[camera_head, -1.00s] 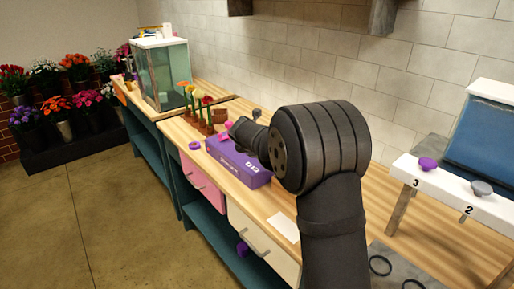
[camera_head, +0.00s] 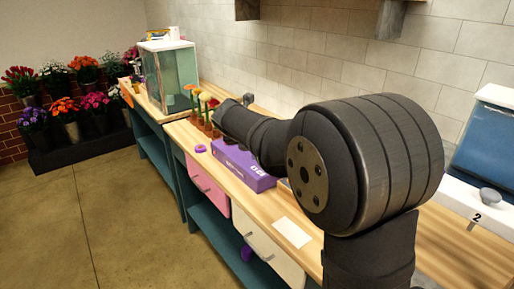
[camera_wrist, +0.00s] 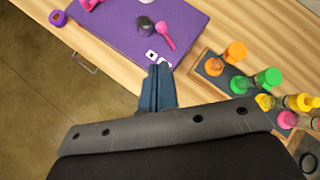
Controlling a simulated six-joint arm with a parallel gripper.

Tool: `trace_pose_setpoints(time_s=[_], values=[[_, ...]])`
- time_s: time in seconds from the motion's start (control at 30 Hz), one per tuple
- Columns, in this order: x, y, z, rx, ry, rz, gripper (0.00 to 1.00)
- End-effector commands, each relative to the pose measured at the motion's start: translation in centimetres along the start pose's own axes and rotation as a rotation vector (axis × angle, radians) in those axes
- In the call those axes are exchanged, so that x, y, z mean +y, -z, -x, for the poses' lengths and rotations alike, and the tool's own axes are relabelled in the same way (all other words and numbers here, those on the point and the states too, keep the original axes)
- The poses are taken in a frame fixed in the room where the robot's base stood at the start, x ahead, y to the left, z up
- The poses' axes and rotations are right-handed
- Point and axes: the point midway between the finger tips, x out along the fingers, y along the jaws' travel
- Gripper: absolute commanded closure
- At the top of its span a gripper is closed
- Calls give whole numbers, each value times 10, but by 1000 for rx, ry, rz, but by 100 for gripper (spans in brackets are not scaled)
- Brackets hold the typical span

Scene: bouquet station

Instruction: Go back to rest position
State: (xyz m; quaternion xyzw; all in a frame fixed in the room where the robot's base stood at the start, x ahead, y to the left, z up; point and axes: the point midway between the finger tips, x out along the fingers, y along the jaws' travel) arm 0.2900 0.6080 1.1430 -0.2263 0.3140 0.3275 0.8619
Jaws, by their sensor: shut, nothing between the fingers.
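My gripper (camera_wrist: 158,72) shows at the bottom middle of the wrist view, its blue fingers together and empty. The fingertips are over the near edge of a purple surface (camera_wrist: 120,35), where small white cards lie. A pink spoon-like item (camera_wrist: 165,35) and a dark round item (camera_wrist: 145,24) are on that surface, apart from the fingers. In the head view my arm fills the middle right, and the gripper cannot be made out there. The arm passes behind and above a purple box (camera_head: 243,168) on the counter.
A wooden rack (camera_wrist: 205,62) holds several bottles with coloured tops. Potted flowers (camera_head: 203,112) and a glass tank (camera_head: 170,72) stand farther along the counter. A blue dispenser (camera_head: 490,140) is at the right. White paper (camera_head: 292,232) lies near the counter's front edge. The floor (camera_head: 110,220) is clear.

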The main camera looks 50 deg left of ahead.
Motion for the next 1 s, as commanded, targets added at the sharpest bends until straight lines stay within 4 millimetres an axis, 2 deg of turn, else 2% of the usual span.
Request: trace_pose_setpoints(time_s=[0.17,0.77,0.87,1.0], values=[[2,-2,10,-1,-1,1,100],[2,-2,10,0,0,0,100],[1,-2,7,0,0,0,100],[-1,2,-7,3,2,-1,100]])
